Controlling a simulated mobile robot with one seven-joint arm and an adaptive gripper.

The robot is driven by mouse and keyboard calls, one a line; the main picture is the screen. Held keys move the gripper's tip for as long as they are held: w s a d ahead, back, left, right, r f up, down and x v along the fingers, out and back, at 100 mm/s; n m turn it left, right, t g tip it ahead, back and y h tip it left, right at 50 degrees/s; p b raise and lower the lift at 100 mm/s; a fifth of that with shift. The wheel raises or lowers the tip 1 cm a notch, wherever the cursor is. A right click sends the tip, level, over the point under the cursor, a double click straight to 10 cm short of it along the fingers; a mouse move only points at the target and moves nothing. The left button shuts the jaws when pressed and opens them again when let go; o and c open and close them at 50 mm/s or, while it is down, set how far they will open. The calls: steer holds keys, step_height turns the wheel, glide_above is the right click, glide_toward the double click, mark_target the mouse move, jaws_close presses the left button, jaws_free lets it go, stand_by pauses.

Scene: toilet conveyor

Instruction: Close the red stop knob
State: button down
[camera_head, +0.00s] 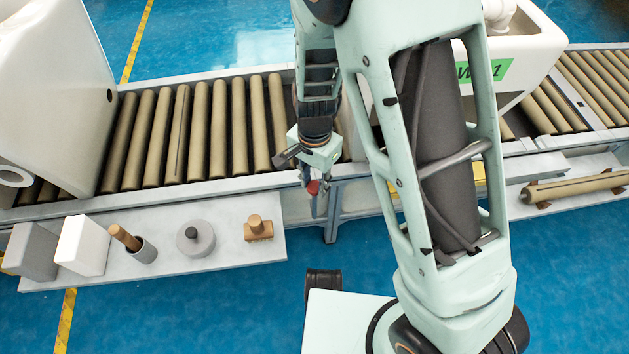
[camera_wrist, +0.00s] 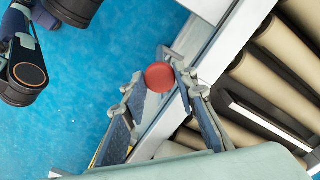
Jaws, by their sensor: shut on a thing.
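The red stop knob is a round red button. In the wrist view the red knob (camera_wrist: 159,76) sits between the tips of my two fingers, beside the conveyor's grey side rail. In the head view the red knob (camera_head: 313,187) shows as a small red spot at the conveyor's front edge, partly covered by my gripper (camera_head: 316,194). My gripper (camera_wrist: 162,84) points down at it, its fingers closed in on both sides of the knob. The knob's base is hidden.
The roller conveyor (camera_head: 196,130) runs behind, bearing a white toilet (camera_head: 520,45) and a large white fixture (camera_head: 45,90). A grey shelf (camera_head: 110,268) at front left holds several items, including a wooden-knobbed block (camera_head: 258,231). Blue floor is open in front.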

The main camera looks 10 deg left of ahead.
step_height(320, 180, up, 7)
steer(key=p, duration=0.6)
steer(key=shift+f+p, duration=0.2)
steer(key=shift+p, duration=0.15)
steer(key=shift+f+b, duration=0.35)
steer(key=c, duration=1.5)
jaws_free()
steer(key=shift+c, duration=0.2)
step_height(320, 180, up, 12)
